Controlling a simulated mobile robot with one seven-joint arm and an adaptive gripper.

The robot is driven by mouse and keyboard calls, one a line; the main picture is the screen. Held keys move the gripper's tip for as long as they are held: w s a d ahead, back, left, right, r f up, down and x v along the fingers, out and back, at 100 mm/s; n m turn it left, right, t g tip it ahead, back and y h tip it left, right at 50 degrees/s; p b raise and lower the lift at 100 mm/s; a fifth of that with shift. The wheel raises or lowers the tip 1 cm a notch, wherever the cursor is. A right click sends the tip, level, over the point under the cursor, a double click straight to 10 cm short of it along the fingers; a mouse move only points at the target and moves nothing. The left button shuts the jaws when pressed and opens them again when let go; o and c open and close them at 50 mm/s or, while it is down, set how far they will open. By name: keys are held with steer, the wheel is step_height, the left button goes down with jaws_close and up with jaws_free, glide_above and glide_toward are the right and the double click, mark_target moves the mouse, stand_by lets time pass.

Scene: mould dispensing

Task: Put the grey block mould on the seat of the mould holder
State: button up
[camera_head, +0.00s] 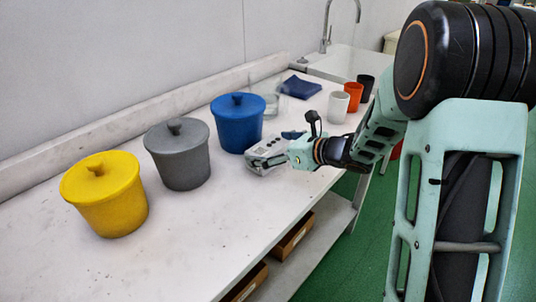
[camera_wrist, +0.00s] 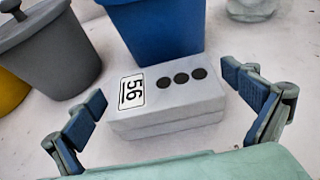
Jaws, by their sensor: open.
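The grey block mould (camera_head: 267,156) lies on the white bench in front of the blue pot. In the wrist view the mould (camera_wrist: 165,100) is a pale grey block with a "56" label and three dark round spots on top, and a seam along its side. My gripper (camera_wrist: 165,88) is open, with one blue-padded finger to each side of the mould. Gaps show between the fingers and the block. In the head view my gripper (camera_head: 284,150) is at the mould, partly hidden by my wrist. I cannot pick out the mould holder in either view.
Yellow (camera_head: 110,205), grey (camera_head: 180,165) and blue (camera_head: 237,130) lidded pots stand along the bench (camera_head: 180,250). A clear glass (camera_head: 271,104), a navy cloth-like item (camera_head: 300,87) and white (camera_head: 338,107), orange (camera_head: 353,95) and dark (camera_head: 366,86) cups are farther back. The front left bench is bare.

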steer(key=shift+c, duration=0.4)
steer(key=c, duration=1.5)
steer(key=shift+r, duration=0.15)
steer(key=c, duration=0.4)
steer(key=shift+o, duration=0.2)
steer(key=shift+r, duration=0.2)
